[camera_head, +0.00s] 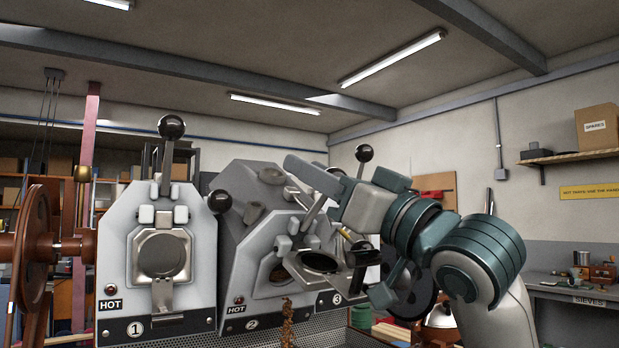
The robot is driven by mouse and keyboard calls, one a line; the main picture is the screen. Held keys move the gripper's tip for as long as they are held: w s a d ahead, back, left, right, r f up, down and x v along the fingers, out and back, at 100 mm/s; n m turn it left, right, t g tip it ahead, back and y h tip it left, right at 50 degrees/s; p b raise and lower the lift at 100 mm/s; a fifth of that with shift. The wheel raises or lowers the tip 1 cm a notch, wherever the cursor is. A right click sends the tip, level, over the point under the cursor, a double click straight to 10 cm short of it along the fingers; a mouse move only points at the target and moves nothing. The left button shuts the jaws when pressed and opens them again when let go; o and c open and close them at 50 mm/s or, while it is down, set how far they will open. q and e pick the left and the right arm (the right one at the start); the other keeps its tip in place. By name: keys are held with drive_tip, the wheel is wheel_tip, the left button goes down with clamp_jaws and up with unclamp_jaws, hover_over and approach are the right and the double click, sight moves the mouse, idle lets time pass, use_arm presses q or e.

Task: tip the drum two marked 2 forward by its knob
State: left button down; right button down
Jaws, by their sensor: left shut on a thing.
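Drum two (268,177) is the grey and white unit in the middle, above the plate marked 2 (251,324). A lever rises from this front part to my left gripper (322,193), which comes in from the right. My left gripper is shut at the lever's upper end, on the knob, which the fingers mostly hide. My right gripper is not in view.
Drum one (118,245), upright with a black-knobbed lever (171,126), stands to the left. Another black knob (219,201) sits between drums one and two. A third knob (363,153) rises behind my gripper. A bench (575,292) is at the right.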

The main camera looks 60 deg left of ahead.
use_arm(q)
drive_tip(key=shift+f, duration=0.25)
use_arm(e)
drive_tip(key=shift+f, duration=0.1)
use_arm(q)
drive_tip(key=c, duration=1.6)
unclamp_jaws()
drive_tip(key=o, duration=0.3)
drive_tip(key=shift+d, duration=0.15)
drive_tip(key=shift+d+r, duration=0.1)
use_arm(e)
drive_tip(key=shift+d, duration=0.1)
use_arm(q)
drive_tip(key=b+v, duration=0.2)
drive_tip(key=v, duration=1.5)
drive_tip(key=shift+w+d+b, duration=0.15)
drive_tip(key=shift+d+b, duration=0.1)
drive_tip(key=shift+b, duration=0.15)
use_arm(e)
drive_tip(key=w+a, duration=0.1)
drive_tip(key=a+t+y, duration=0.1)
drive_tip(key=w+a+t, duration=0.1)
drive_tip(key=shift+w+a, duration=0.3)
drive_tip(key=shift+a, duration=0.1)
